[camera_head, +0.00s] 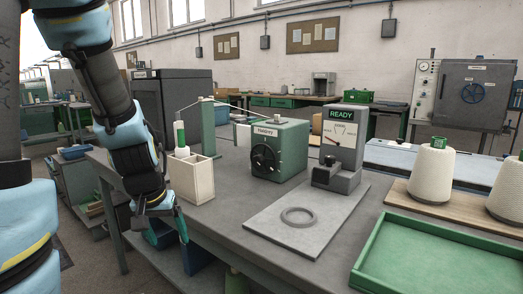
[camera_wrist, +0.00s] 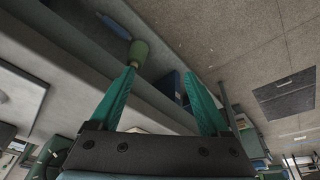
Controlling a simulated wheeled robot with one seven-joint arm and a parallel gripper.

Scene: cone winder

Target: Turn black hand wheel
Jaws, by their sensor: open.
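The black hand wheel (camera_head: 263,158) is on the front of a green box-shaped machine (camera_head: 290,148) on the grey workbench, near the middle of the head view. My gripper (camera_wrist: 158,82) is open and empty, with its two green fingers spread apart in the wrist view. In the head view my arm hangs down at the left edge of the bench, and the gripper is left of the wheel and lower, well apart from it. The hand wheel does not show in the wrist view, which looks toward the floor and the area under the bench.
A cream divided box (camera_head: 190,178) stands between my arm and the machine. A grey gauge unit marked READY (camera_head: 341,135), a plate with a ring (camera_head: 298,216), a green tray (camera_head: 425,262) and yarn cones (camera_head: 432,173) are to the right. The bench front is partly clear.

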